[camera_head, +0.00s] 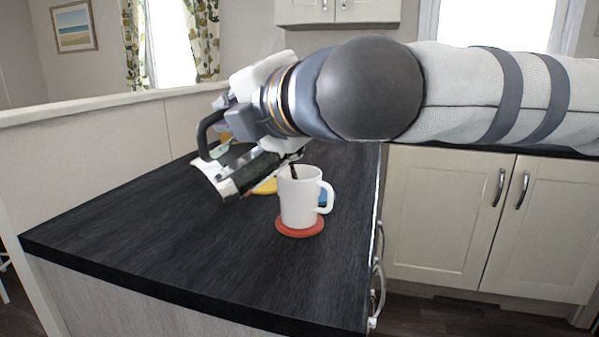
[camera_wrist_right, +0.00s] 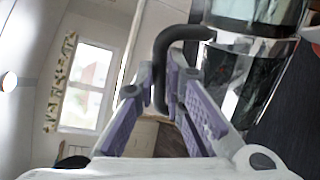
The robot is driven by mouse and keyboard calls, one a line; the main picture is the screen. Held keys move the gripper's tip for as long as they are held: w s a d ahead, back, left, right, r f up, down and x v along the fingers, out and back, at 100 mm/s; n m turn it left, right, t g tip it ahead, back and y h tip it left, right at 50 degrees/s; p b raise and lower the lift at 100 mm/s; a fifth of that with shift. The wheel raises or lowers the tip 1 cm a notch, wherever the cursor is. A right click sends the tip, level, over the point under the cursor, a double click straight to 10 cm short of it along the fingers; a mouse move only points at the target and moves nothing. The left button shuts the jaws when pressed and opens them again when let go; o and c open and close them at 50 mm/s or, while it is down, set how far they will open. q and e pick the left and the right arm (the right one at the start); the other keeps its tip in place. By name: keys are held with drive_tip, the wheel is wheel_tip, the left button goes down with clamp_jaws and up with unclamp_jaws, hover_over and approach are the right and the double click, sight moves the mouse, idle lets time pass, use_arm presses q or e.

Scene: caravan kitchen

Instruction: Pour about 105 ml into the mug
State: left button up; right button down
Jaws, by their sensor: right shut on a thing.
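A white mug (camera_head: 299,203) stands upright on a round red coaster (camera_head: 300,231) on the dark counter, its handle to the right. My right gripper (camera_wrist_right: 172,100) is shut on the black handle (camera_wrist_right: 161,62) of a glass and chrome coffee press (camera_head: 240,174). In the head view the press lies strongly tilted, left of and above the mug, with its right end near the mug's mouth. A thin dark streak (camera_head: 293,172) runs down into the mug there; it looks like liquid. The level inside the mug is hidden. My left gripper is not in view.
The dark counter (camera_head: 150,235) is clear in front and to the left. A yellow item (camera_head: 266,187) and a blue item (camera_head: 323,197) lie partly hidden behind the press and mug. A low wall (camera_head: 130,135) edges the counter's left side.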

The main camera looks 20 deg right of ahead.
sight(207, 164)
drive_tip(key=a+f+n, duration=0.1)
drive_tip(key=f+n, duration=0.1)
drive_tip(key=f, duration=0.1)
drive_tip(key=s+a+f+n+b, duration=0.1)
drive_tip(key=f, duration=0.1)
drive_tip(key=shift+a+f, duration=0.2)
drive_tip(key=shift+a, duration=0.15)
drive_tip(key=shift+a+r+h, duration=0.15)
drive_tip(key=shift+r+h, duration=0.1)
drive_tip(key=shift+h, duration=0.05)
drive_tip(key=shift+a+f+n+t, duration=0.1)
drive_tip(key=shift+f+n+t, duration=0.2)
drive_tip(key=shift+n, duration=0.2)
drive_tip(key=shift+s+a+f+n, duration=0.15)
drive_tip(key=shift+s+f+n, duration=0.1)
drive_tip(key=shift+f+n, duration=0.15)
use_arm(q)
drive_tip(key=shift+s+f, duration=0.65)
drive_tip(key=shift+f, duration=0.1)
use_arm(e)
drive_tip(key=shift+r, duration=0.1)
